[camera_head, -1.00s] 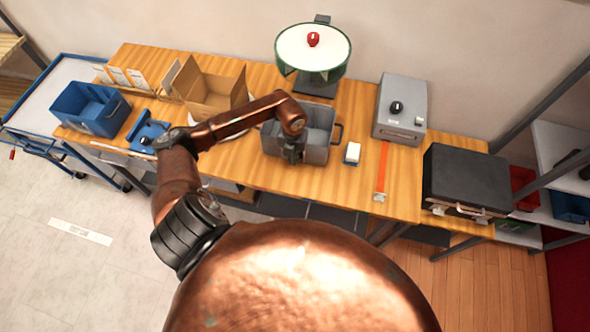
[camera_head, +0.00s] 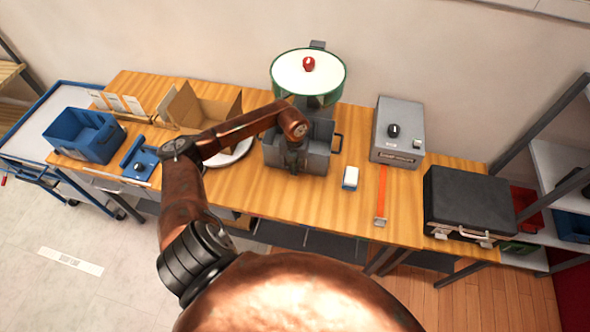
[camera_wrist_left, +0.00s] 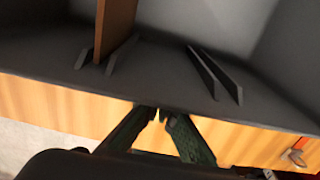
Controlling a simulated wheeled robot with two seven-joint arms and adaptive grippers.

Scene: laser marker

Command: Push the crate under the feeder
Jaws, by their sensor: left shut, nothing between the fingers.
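The grey crate (camera_head: 318,163) stands on the wooden table, in front of and partly beneath the feeder, a white-topped drum with a green rim (camera_head: 309,80) and a red knob. My left gripper (camera_head: 293,166) is shut and empty at the crate's near wall. In the left wrist view the crate's grey interior (camera_wrist_left: 150,70) fills the upper part, with dark ribs and a brown divider. The gripper's fingertips (camera_wrist_left: 158,113) are at the crate's near rim; I cannot tell whether they touch it. My arm hides part of the crate. My right gripper is not in view.
A small white-topped block (camera_head: 350,178), a grey device (camera_head: 399,135) and a black case (camera_head: 468,200) stand to the right. A cardboard box (camera_head: 205,105), a white plate (camera_head: 235,153) and a blue bin (camera_head: 85,137) are to the left.

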